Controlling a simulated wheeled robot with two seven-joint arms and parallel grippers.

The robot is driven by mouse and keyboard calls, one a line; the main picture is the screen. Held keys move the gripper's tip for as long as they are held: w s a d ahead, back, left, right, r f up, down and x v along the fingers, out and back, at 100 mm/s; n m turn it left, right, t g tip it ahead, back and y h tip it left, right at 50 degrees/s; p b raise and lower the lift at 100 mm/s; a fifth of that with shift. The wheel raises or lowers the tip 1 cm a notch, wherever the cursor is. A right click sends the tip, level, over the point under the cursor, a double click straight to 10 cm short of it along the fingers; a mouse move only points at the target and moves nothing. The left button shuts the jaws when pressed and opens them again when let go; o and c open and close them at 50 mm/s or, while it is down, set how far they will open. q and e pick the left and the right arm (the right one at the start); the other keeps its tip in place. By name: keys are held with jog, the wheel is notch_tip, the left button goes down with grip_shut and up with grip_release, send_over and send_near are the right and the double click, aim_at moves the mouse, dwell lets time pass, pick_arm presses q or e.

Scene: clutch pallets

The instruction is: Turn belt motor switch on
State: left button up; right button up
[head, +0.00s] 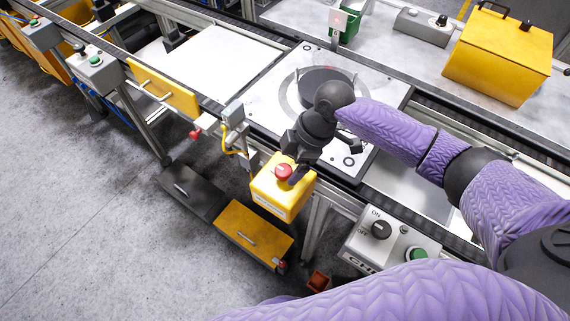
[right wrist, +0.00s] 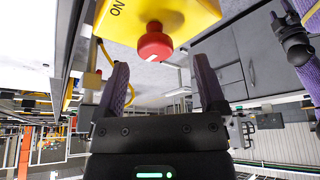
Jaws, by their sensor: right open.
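A yellow switch box (head: 283,190) with a red mushroom button (head: 284,171) hangs at the line's near edge. In the right wrist view the box (right wrist: 205,14) bears an upside-down ON, and the red button (right wrist: 154,44) lies between the fingertips. My right gripper (head: 294,164) is open at the box, its fingers (right wrist: 163,82) on either side of the button; contact cannot be told. A grey box (head: 362,246) lower right carries a black rotary knob (head: 381,230) marked ON and OFF, and a green button (head: 417,254).
A turntable plate (head: 280,107) lies behind my right gripper. A yellow case (head: 497,62) stands at the back right. Dark and yellow drawers (head: 256,233) sit below the line. A small grey box (head: 233,114) stands left of the gripper. The floor at left is clear.

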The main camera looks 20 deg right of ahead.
aim_at(283, 174)
jog(key=shift+w+a+f, duration=0.2)
jog(key=shift+f, duration=0.3)
jog(key=shift+w+a+f, duration=0.15)
jog(key=shift+f, duration=0.3)
jog(key=shift+a+f, duration=0.15)
jog(key=shift+f, duration=0.1)
jog(key=shift+s+f, duration=0.1)
jog(key=shift+s, duration=0.05)
pick_arm(q)
jog(key=shift+w+d+f, duration=0.1)
jog(key=shift+w+f, duration=0.05)
jog(key=shift+w, duration=0.35)
jog(key=shift+w+d+f, duration=0.1)
jog(key=shift+w+f, duration=0.05)
jog(key=shift+w, duration=0.35)
